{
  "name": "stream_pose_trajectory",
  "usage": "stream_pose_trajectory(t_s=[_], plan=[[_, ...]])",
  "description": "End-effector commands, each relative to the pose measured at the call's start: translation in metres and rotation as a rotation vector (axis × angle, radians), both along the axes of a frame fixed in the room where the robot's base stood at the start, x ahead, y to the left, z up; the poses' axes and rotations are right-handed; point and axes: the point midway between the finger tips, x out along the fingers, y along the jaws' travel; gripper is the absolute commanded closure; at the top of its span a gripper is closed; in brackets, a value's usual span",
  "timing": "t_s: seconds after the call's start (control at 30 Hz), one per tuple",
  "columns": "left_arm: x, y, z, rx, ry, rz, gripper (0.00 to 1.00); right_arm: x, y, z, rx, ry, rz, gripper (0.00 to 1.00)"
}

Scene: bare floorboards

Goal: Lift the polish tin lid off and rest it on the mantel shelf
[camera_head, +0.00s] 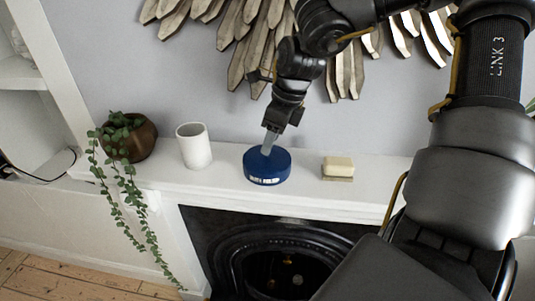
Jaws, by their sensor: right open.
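The round blue polish tin (267,176) stands on the white mantel shelf (225,188), with a pale label on its front. Its blue lid (280,158) appears to be on top; I cannot make out the seam. My right gripper (268,144) reaches down from above with its fingers at the top of the tin. It is open; whether the fingers touch the lid, or sit around a part of it, I cannot tell. The near finger hides the middle of the lid. My left gripper is not in view.
A white cup (194,146) and a trailing plant in a brown pot (141,142) stand left of the tin. A cream block (338,167) lies to its right. Shelf shows free between these things. A metallic wall ornament (250,38) hangs above; a dark fireplace (270,258) is below.

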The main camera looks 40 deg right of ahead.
Motion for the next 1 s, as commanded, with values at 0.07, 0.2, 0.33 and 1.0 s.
stream_pose_trajectory(t_s=[0.07, 0.2, 0.33, 1.0], plan=[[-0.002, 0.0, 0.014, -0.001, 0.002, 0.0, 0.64, 0.001, 0.0, -0.005, 0.001, 0.006, -0.001, 0.53], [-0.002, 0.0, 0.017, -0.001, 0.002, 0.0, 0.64, 0.006, 0.002, -0.022, -0.001, 0.004, -0.001, 0.53], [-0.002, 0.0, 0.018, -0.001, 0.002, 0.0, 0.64, 0.007, 0.003, -0.028, 0.0, 0.0, 0.0, 0.53], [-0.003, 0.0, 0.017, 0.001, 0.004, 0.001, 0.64, 0.007, 0.003, -0.028, -0.001, 0.0, 0.0, 1.0]])
